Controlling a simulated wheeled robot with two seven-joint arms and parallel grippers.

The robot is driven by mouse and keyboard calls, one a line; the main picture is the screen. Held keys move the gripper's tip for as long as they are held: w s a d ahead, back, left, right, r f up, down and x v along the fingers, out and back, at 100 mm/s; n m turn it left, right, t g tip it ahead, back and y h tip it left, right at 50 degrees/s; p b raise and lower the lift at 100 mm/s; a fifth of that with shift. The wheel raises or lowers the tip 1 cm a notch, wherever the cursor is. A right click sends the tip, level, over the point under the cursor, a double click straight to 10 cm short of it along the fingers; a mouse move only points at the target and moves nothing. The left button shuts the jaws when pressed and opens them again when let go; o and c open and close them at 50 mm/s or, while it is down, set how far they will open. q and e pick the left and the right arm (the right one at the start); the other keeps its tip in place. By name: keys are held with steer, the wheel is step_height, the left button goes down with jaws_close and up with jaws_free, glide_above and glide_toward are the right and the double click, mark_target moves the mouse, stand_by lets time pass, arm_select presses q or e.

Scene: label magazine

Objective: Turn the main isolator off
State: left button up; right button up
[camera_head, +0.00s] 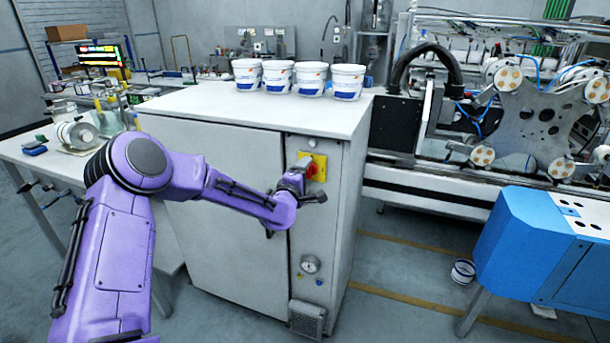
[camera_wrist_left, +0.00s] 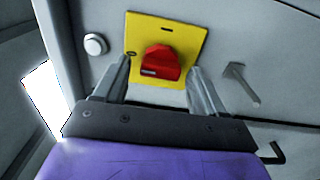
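The main isolator is a red rotary knob on a yellow plate (camera_head: 320,166), on the narrow panel of the white cabinet (camera_head: 225,200). In the left wrist view, the red knob (camera_wrist_left: 161,64) sits on the yellow plate (camera_wrist_left: 190,40), its small pale mark toward the lower left. My left gripper (camera_head: 303,168) is at the knob. In the left wrist view, its two fingers (camera_wrist_left: 160,82) are apart, one on each side of the knob, with gaps visible; I see no clear contact. My right gripper is not in view.
Several white tubs (camera_head: 295,78) stand on the cabinet top. A gauge (camera_head: 310,264) and a vent are lower on the panel. A round white button (camera_wrist_left: 95,44) is left of the plate. Machinery (camera_head: 540,110) and a blue unit (camera_head: 545,245) are at the right.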

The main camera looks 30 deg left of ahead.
arm_select(q)
steer(key=b+v, duration=0.2)
steer(key=v, duration=0.8)
steer(key=shift+s, duration=0.3)
steer(key=s+d+f+m+g, duration=0.3)
steer(key=s+f+m, duration=0.15)
steer(key=f, duration=0.55)
steer(key=s+d+f+m+g, duration=0.35)
steer(key=s+f, duration=0.25)
steer(key=f, duration=0.4)
steer(key=s+d+f+m+g, duration=0.1)
steer(key=s+f+m+g, duration=0.1)
steer(key=s+f, duration=0.3)
steer(key=s+d+f+m+g, duration=0.1)
steer(key=s+f, duration=0.5)
steer(key=s, duration=0.6)
steer(key=s+d+f+m+g+h, duration=0.1)
steer(key=s+f+m+g, duration=0.2)
steer(key=s+f, duration=0.3)
steer(key=shift+s+d+g, duration=0.15)
steer(key=shift+s+g, duration=0.7)
steer(key=shift+s, duration=0.35)
